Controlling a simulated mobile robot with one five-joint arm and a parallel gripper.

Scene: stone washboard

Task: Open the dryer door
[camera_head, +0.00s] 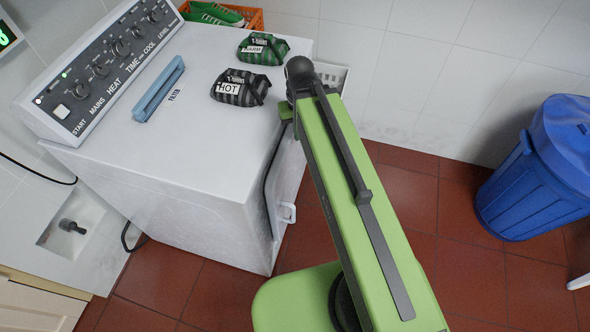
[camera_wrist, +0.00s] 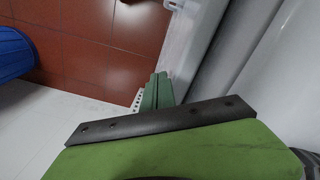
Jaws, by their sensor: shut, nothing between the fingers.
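The white dryer (camera_head: 180,165) stands at the left in the head view, its door side facing right. The door (camera_head: 287,170) is partly hidden behind my arm. A white handle (camera_head: 288,213) sticks out from it, and part of this handle (camera_wrist: 173,5) also shows at the top of the wrist view. My gripper (camera_wrist: 159,78) shows green, shut, empty fingers beside the white door edge (camera_wrist: 190,45). A grey strip runs along that edge; I cannot tell whether the door stands slightly ajar. The fingers are mostly hidden in the head view.
On the dryer top lie a dark bundle labelled HOT (camera_head: 241,88), a green one labelled WARM (camera_head: 263,49) and a blue filter (camera_head: 160,88). An orange crate (camera_head: 254,20) is behind. A blue bin (camera_head: 540,170) stands right. Red floor (camera_head: 470,240) between is clear.

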